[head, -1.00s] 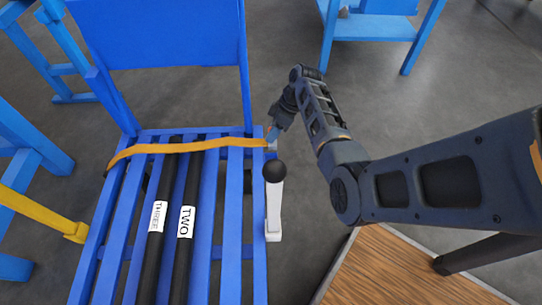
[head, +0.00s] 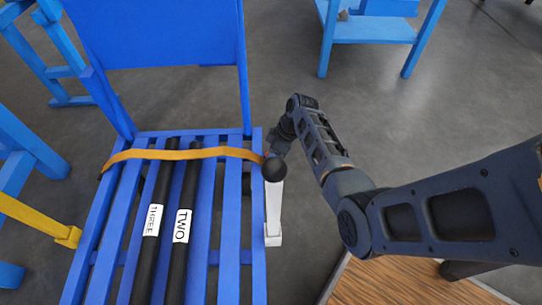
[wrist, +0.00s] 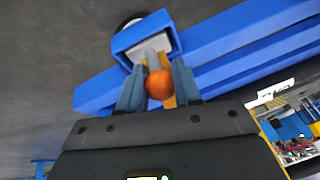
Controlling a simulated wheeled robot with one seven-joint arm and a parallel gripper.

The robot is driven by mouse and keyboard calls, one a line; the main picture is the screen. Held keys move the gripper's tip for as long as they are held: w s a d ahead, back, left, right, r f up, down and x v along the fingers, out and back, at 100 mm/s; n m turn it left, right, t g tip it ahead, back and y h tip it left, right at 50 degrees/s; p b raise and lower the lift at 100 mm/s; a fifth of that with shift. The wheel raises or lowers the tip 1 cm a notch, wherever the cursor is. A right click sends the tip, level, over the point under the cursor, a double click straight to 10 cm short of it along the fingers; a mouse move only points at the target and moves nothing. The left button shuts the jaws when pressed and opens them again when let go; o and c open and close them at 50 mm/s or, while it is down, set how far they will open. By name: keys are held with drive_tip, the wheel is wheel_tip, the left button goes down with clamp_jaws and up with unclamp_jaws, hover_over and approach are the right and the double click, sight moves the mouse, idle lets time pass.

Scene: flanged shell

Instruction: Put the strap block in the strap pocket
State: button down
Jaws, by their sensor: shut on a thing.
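The orange strap (head: 190,153) crosses the blue slatted seat, over the dark rods, to its right edge. In the wrist view, my gripper (wrist: 158,88) is shut on an orange rounded piece (wrist: 159,85) at the strap end, which I take for the strap block's top. A grey part (wrist: 152,52) lies just beyond it, at the mouth of a blue box-like pocket (wrist: 125,45). I cannot tell whether the grey part belongs to the block or how deep it sits. In the head view, my gripper (head: 271,150) is mostly hidden behind a black ball knob.
The black knob (head: 274,169) tops a white lever (head: 273,215) beside the seat's right edge, close to my gripper. Rods labelled THREE (head: 152,220) and TWO (head: 182,226) lie along the slats (head: 229,225).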

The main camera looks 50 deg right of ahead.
drive_tip(key=c, duration=0.8)
unclamp_jaws()
drive_tip(key=shift+f, duration=0.1)
drive_tip(key=p+v, duration=0.5)
drive_tip(key=v, duration=0.7)
drive_tip(key=s+a+f+m+t+h, duration=0.25)
drive_tip(key=s+a+h, duration=0.5)
drive_tip(key=s, duration=0.65)
drive_tip(key=s+a+r+t+y, duration=0.1)
drive_tip(key=s+a+r+t, duration=0.2)
drive_tip(key=r, duration=0.6)
drive_tip(key=s+a+r+m+t+y, duration=0.1)
drive_tip(key=s+a+r+t, duration=0.2)
drive_tip(key=s+a+r, duration=0.2)
drive_tip(key=s+a+r+m+t+y, duration=0.1)
drive_tip(key=s+a+r+t, duration=0.2)
drive_tip(key=a+r, duration=0.6)
drive_tip(key=shift+s+a+r+t+y, duration=0.1)
drive_tip(key=shift+s+r, duration=0.3)
drive_tip(key=shift+r, duration=0.45)
drive_tip(key=shift+s+a+r+t+y, duration=0.1)
drive_tip(key=shift+s+r, duration=0.25)
drive_tip(key=shift+r, duration=0.55)
drive_tip(key=shift+s+a+r+t+y, duration=0.1)
drive_tip(key=shift+s+r, duration=0.3)
drive_tip(key=shift+r, duration=0.45)
